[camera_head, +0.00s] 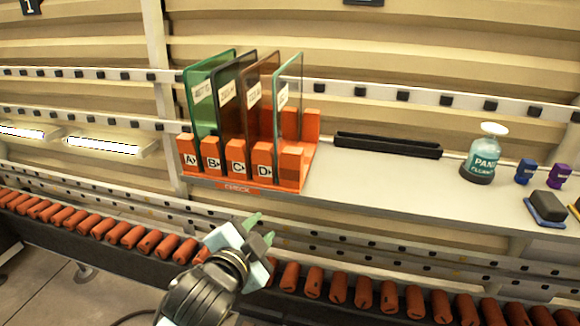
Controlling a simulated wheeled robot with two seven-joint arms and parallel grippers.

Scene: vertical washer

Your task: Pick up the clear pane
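The clear pane (291,85) stands upright, slightly tilted, in the slot marked D of the orange rack (306,168), at the right end of the row. It has a pale green edge and a white label. My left gripper (261,229) is below and in front of the rack, apart from the pane. Its two green-tipped fingers are spread, with nothing between them. My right gripper is not in view.
A green pane (199,115), a dark pane (231,117) and a brown pane (262,120) stand in slots A, B and C. A black slotted holder (388,145), a spray-like bottle (482,160) and small blocks sit on the white shelf (350,190). A roller conveyor (130,236) runs below.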

